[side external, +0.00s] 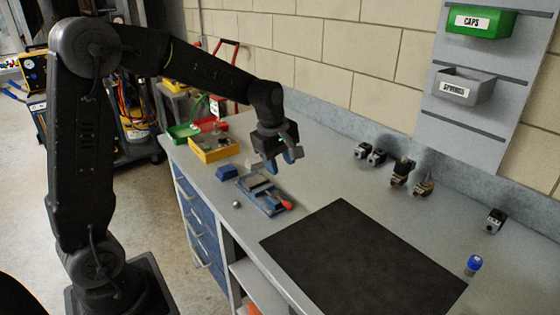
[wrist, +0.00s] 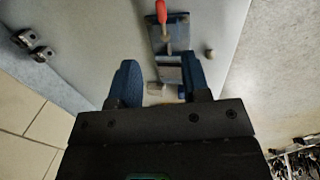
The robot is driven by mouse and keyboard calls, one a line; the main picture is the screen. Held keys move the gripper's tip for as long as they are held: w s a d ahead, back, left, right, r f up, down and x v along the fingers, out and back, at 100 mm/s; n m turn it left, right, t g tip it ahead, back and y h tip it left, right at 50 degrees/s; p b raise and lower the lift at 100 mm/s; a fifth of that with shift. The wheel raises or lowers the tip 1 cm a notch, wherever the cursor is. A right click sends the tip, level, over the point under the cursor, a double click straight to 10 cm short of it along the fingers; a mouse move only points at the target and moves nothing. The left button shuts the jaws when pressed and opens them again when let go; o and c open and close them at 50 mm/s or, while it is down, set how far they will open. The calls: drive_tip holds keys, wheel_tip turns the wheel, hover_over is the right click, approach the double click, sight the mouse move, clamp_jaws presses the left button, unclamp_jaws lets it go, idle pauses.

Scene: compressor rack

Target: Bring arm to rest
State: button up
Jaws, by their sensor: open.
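My gripper (side external: 283,163) hangs over the workbench, above and just behind a small blue-grey vise (side external: 262,194) with a red handle end (side external: 286,205). In the wrist view the two fingers of my gripper (wrist: 160,82) stand apart. The vise (wrist: 168,45) lies beyond them there, with its red handle end pointing up in the picture. My arm is bent, reaching out over the bench from the left.
A black mat (side external: 360,260) covers the bench front. A silver ball (side external: 236,204) and a blue block (side external: 226,172) lie near the vise. A yellow bin (side external: 215,150) stands at the far left. Several small fittings (side external: 401,171) line the wall.

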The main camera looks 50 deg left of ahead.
drive_tip(key=s+d+r+m+t, duration=0.1)
drive_tip(key=s+d+r+m, duration=0.1)
drive_tip(key=s+m, duration=0.4)
drive_tip(key=s+d+r+m+t, duration=0.1)
drive_tip(key=s+d+r+m, duration=0.1)
drive_tip(key=s+d+m, duration=0.2)
drive_tip(key=s+d+r+m+t, duration=0.1)
drive_tip(key=s+d+r+m, duration=0.1)
drive_tip(key=s+m, duration=0.6)
drive_tip(key=s, duration=0.3)
drive_tip(key=shift+s+d+r, duration=0.3)
drive_tip(key=shift+s+d, duration=0.05)
drive_tip(key=shift+d, duration=0.05)
